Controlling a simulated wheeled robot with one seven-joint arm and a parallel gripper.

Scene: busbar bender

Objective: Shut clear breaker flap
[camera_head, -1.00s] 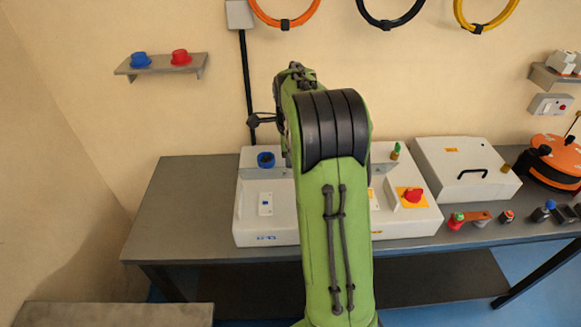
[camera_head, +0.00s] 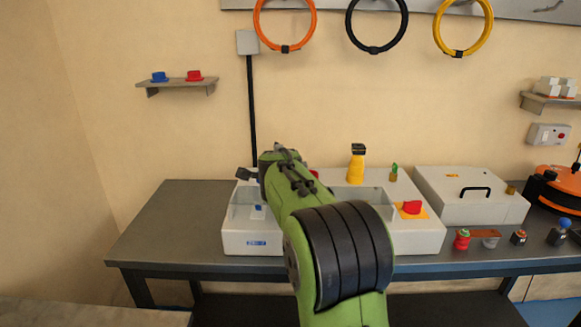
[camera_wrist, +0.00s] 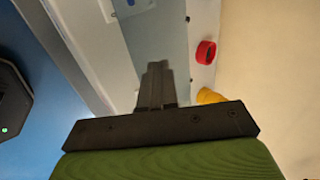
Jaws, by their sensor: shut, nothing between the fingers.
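The white bending machine (camera_head: 240,243) stands on the grey table. Its small breaker plate (camera_head: 257,213) with a blue switch (camera_head: 258,208) is at the left of its recessed top. I cannot make out the clear flap itself or tell its angle. In the wrist view, part of a white plate with a blue spot (camera_wrist: 131,3) shows at the top edge. My gripper (camera_wrist: 157,68) is shut and empty, over the machine's grey panel and below the plate in the picture. In the head view my arm hides the gripper and the machine's middle.
A red button (camera_wrist: 205,52) and a yellow part (camera_wrist: 210,96) lie right of my gripper in the wrist view. A red rotary switch (camera_head: 411,207), a yellow post (camera_head: 356,165) and a lidded white box (camera_head: 468,196) are further right. The table's left end (camera_head: 165,220) is clear.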

